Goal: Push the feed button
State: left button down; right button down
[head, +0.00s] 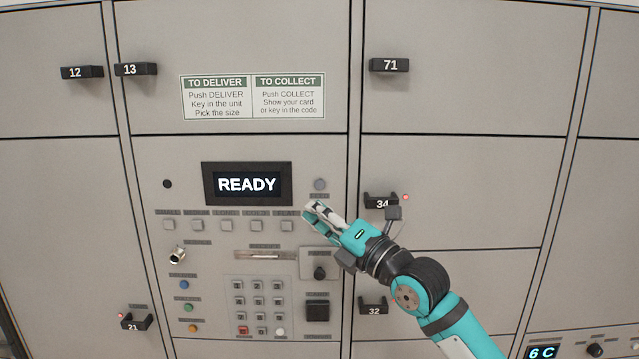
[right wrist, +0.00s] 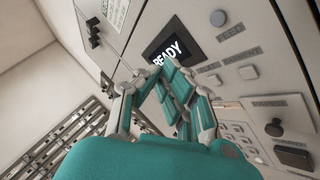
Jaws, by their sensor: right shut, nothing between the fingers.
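The feed button (head: 320,184) is a round grey button right of the READY display (head: 247,184). In the right wrist view the feed button (right wrist: 218,18) has a label beside it that reads FEED. My right gripper (head: 314,210) is shut and empty, its fingertips just below the feed button and its label in the head view. In the right wrist view my right gripper (right wrist: 160,75) has its fingertips in front of the display's edge, apart from the button in the picture. Whether the fingers touch the panel cannot be told. My left gripper is not in view.
A row of square buttons (head: 256,226) lies below the display. Below it are a card slot (head: 265,255), a keypad (head: 259,300) and a dark knob (head: 320,273). Locker handles 34 (head: 381,201) and 32 (head: 373,306) stick out near my right arm.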

aim_at(320, 185)
jog(key=shift+w, duration=0.15)
jog(key=w+b, duration=0.8)
jog(key=shift+w+f+b, duration=0.15)
jog(key=shift+w+b, duration=0.05)
jog(key=shift+b, duration=0.15)
jog(key=shift+w, duration=0.15)
dwell(1.4)
jog(key=shift+w+b, duration=0.35)
jog(key=shift+b, duration=0.65)
